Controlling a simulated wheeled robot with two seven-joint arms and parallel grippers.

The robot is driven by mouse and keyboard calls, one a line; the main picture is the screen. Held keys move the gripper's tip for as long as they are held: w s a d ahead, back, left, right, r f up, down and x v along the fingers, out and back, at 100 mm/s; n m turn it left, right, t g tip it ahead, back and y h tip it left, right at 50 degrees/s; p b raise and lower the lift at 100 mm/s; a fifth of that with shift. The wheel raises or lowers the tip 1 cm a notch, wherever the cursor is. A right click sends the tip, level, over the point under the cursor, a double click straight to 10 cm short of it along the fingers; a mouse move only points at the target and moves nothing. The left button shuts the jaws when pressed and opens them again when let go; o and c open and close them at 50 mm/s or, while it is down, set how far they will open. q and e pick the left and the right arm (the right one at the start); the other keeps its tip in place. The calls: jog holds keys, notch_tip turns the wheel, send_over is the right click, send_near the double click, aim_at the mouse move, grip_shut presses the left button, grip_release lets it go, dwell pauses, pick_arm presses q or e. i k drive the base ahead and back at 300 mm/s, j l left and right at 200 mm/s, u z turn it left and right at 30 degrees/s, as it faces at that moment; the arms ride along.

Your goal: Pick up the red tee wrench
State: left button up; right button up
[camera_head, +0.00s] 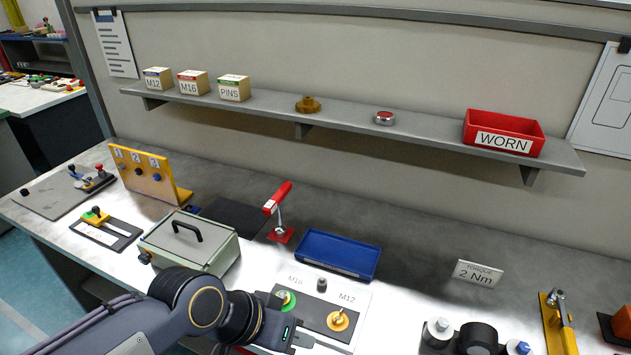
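A red-handled tool (278,198), which looks like the red tee wrench, stands behind the bench's middle. Its red bar is tilted, with a light label at the lower end, on a short metal shaft above a small red base (281,235). My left gripper (299,342) is low in the picture, beside a grey plate with green and yellow knobs. It is well in front of the red tool and apart from it. Its fingers are too small and partly hidden to show whether they are open. My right gripper is out of view.
A blue tray (337,254) is right of the red tool. A grey-green lidded box (190,243) stands left, between arm and yellow numbered panel (150,177). A knob plate (318,317) lies in front. A shelf (350,119) with a red WORN bin (504,132) runs above.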

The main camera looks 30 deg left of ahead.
aim_at(273, 203)
jog(key=j+u, duration=0.1)
jog(key=u, duration=1.2)
jog(key=k+j, duration=0.05)
